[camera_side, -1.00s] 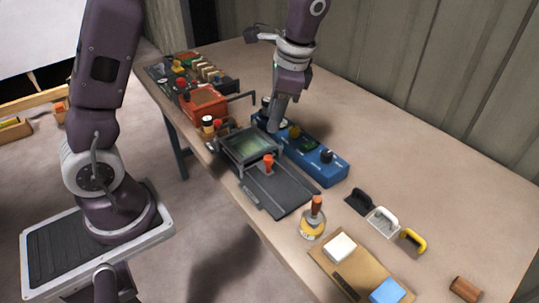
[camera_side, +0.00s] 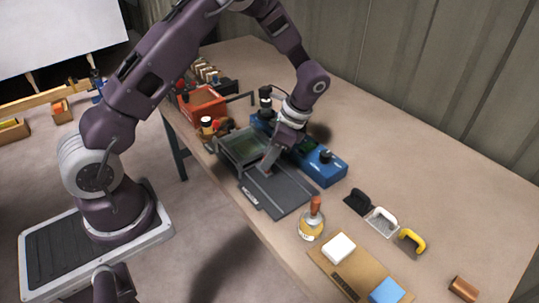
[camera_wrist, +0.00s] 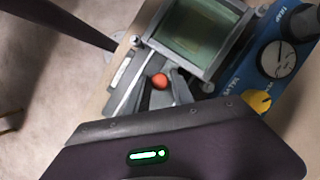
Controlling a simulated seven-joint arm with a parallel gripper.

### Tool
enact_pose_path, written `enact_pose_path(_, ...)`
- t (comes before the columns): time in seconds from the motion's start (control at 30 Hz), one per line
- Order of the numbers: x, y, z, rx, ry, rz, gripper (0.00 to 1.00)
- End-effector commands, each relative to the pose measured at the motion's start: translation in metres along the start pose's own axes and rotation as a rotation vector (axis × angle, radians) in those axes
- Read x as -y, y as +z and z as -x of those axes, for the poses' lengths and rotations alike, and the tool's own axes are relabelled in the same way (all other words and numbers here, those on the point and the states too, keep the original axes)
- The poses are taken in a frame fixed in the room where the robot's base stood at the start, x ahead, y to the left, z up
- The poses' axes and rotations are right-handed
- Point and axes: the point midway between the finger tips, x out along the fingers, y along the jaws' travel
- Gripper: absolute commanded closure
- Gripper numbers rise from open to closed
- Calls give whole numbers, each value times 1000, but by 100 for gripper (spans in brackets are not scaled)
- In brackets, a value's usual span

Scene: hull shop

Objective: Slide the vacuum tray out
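The vacuum tray (camera_side: 243,148) appears to be the dark framed unit with a greenish window, at the table's near edge. Its window end also shows at the top of the wrist view (camera_wrist: 190,30). A dark flat bed (camera_side: 283,196) extends from it toward the lower right. An orange-red knob (camera_wrist: 159,81) stands by the frame's front edge. My gripper (camera_side: 266,170) points down at this spot and hides the knob in the side view. In the wrist view the fingers look spread, with the knob between their tips. Contact with the knob cannot be made out.
A blue control box (camera_side: 322,166) with dials lies close behind the tray. A red box (camera_side: 203,103) stands at the left. An orange-handled bottle (camera_side: 311,222) stands right of the bed, near a board (camera_side: 336,274) with blocks.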

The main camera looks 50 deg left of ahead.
Motion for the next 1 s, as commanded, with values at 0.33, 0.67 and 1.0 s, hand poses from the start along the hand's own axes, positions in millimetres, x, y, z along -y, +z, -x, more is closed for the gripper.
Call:
enact_pose_path(0.33, 0, 0, 0, -1, 0, 1, 100)
enact_pose_path(0.67, 0, 0, 1, -1, -1, 1, 100)
enact_pose_path(1.0, 0, 0, 1, -2, -1, 1, 100)
